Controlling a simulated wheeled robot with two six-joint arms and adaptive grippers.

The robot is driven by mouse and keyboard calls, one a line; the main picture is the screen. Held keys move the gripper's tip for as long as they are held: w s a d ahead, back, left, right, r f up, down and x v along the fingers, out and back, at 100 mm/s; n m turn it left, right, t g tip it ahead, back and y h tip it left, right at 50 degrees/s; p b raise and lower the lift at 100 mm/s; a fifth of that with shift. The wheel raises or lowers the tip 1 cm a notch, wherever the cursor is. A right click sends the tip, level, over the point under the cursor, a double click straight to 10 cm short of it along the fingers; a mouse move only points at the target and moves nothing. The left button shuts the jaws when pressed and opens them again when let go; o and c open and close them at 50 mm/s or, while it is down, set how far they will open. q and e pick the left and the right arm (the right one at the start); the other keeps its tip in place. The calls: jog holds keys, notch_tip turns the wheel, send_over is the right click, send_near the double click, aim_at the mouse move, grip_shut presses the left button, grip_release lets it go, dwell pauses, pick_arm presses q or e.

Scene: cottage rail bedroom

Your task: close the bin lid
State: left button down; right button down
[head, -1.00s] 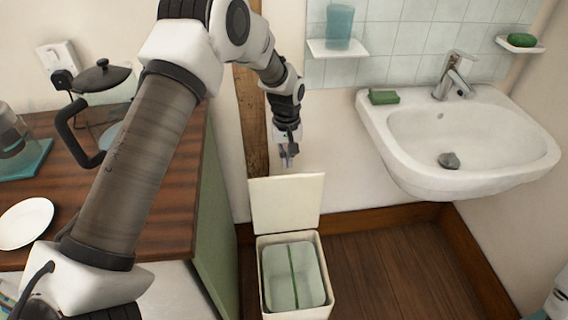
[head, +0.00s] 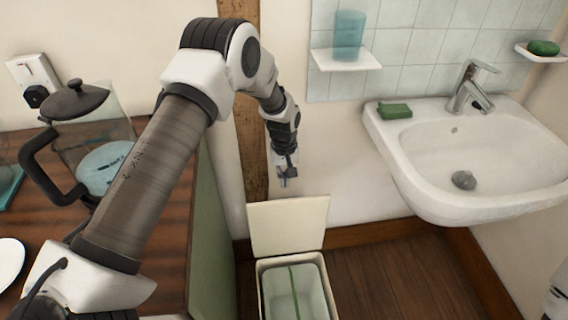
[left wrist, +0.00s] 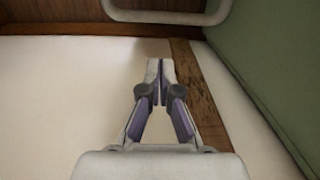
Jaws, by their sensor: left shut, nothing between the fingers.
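The bin (head: 262,290) is a cream box on the floor at the bottom middle of the head view. Its lid (head: 289,226) stands open and upright at the back, by the wall. A pale liner with a green stripe shows inside; the bin's lower part is cut off by the frame. My left gripper (head: 284,180) is shut and empty, pointing down just above the lid's top edge, seemingly apart from it. In the left wrist view, the shut fingertips (left wrist: 160,66) are in front of the cream wall, and a pale rounded rim (left wrist: 165,18) shows at the top. My right gripper is not in view.
A white sink (head: 400,160) hangs on the wall to the right. A wooden counter (head: 170,240) with a glass kettle (head: 100,135) stands to the left, its green side (head: 215,235) close to the bin. The wooden floor (head: 375,280) right of the bin is clear.

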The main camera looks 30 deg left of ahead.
pick_arm(q)
jog(key=shift+s+d+f, duration=0.1)
jog(key=shift+s+d, duration=0.9)
jog(key=shift+s, duration=0.25)
